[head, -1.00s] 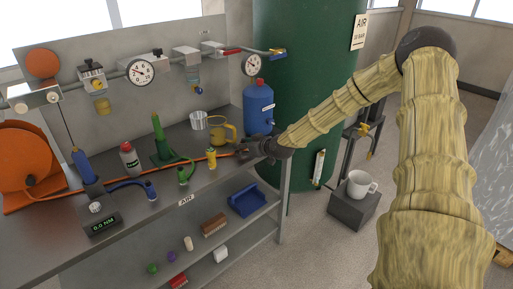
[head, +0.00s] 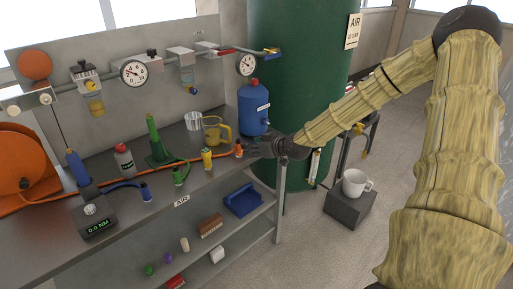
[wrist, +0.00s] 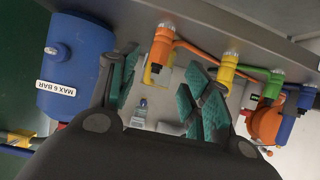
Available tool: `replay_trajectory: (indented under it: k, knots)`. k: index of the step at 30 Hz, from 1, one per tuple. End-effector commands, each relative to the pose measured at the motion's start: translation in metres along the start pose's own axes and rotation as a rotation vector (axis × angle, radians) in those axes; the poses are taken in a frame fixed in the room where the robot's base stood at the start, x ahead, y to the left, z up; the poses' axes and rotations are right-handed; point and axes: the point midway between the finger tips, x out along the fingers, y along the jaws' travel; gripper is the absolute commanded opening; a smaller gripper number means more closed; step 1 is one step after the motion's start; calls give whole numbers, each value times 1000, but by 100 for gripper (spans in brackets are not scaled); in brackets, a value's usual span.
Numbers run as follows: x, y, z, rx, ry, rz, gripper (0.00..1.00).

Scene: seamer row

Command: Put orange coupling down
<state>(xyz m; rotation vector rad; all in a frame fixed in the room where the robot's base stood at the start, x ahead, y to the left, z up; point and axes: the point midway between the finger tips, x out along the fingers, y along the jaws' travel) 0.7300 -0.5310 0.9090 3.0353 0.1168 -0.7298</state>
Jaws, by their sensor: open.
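The orange coupling (head: 239,151) stands upright near the right end of the grey bench, on the end of the orange hose. It also shows in the wrist view (wrist: 157,57), beyond the space between my fingertips. My gripper (head: 254,147) is open and just right of the coupling, low over the bench's end. In the wrist view my gripper's two teal-padded fingers (wrist: 160,80) are spread wide, with nothing held between them. A small gap seems to separate them from the coupling.
Left of the coupling are a yellow coupling (head: 207,158), a green one (head: 179,176) and a yellow mug (head: 214,131). A green tank (head: 295,75) rises behind. The lower shelf holds a blue bin (head: 242,201).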

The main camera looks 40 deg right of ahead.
Motion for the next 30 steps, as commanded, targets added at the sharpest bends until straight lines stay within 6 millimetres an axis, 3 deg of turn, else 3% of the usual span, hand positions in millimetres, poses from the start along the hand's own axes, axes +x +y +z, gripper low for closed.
replay_trajectory:
  k: [6, 14, 20, 30]
  knots:
    - [-14, 0, 0, 0, 1, 0, 48]
    - [-16, -8, 9, 5, -26, -3, 48]
    - [-10, -47, 53, 23, -146, -14, 48]
    - [-13, -133, 163, 71, -402, -21, 48]
